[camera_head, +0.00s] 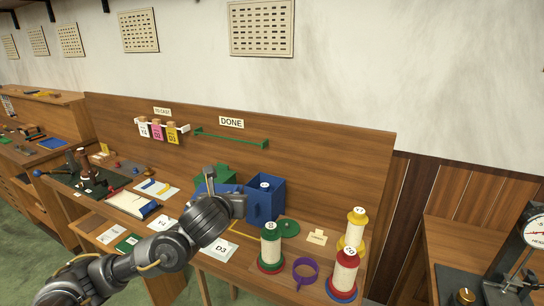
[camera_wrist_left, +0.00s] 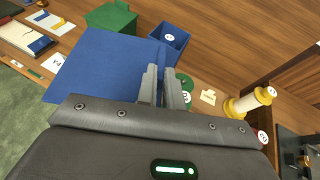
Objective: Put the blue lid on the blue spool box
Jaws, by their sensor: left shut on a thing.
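The blue lid (camera_wrist_left: 105,72) is a broad flat panel in the left wrist view, filling the area left of the fingers. My left gripper (camera_wrist_left: 166,82) is shut on its right edge. In the head view only a strip of the lid (camera_head: 229,187) shows behind my wrist, and the fingertips are mostly hidden. The box also shows beyond the lid in the left wrist view (camera_wrist_left: 181,44). The lid is apart from the box top. My right gripper is not in view.
A green box (camera_head: 228,173) stands behind the lid. The bench's back panel (camera_head: 330,160) rises behind.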

